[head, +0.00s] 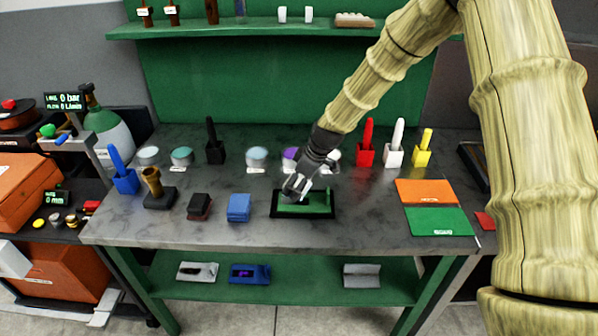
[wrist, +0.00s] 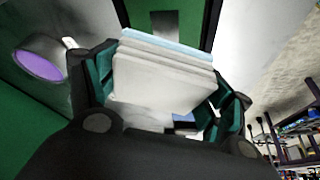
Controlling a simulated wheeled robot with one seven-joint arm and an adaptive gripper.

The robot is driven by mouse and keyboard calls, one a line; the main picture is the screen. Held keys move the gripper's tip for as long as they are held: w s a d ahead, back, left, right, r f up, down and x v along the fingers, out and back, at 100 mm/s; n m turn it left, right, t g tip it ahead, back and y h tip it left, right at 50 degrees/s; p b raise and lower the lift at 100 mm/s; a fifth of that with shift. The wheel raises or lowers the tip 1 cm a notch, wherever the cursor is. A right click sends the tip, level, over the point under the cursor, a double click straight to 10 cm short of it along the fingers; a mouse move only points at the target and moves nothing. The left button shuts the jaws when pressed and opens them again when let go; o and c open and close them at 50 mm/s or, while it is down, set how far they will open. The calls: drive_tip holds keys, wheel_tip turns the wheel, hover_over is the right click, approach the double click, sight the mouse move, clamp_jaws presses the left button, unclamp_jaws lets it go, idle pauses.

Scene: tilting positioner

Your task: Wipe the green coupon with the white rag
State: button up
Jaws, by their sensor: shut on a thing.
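The green coupon (head: 318,209) lies in a black frame at the middle of the table, partly hidden by my gripper. My gripper (head: 297,188) is just above it, pointing down. In the wrist view my gripper (wrist: 163,98) is shut on the white rag (wrist: 165,72), a folded, layered pad between the two fingers. In the head view the rag is small and hard to make out. A green surface edged in black shows beyond the rag, with a grey patch on it. I cannot tell whether the rag touches the coupon.
A blue block (head: 239,207) and a dark red-black block (head: 199,207) stand left of the frame. Lidded jars, including a purple-topped one (head: 291,153), stand behind. Red (head: 366,150), white and yellow handled holders stand back right. Orange (head: 425,191) and green mats (head: 438,222) lie right.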

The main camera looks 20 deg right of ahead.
drive_tip(key=shift+w+r+p, duration=0.1)
drive_tip(key=shift+r+p, duration=0.3)
drive_tip(key=shift+r, duration=0.5)
drive_tip(key=shift+r+p, duration=0.3)
drive_tip(key=shift+r, duration=0.5)
drive_tip(key=shift+d+f, duration=0.1)
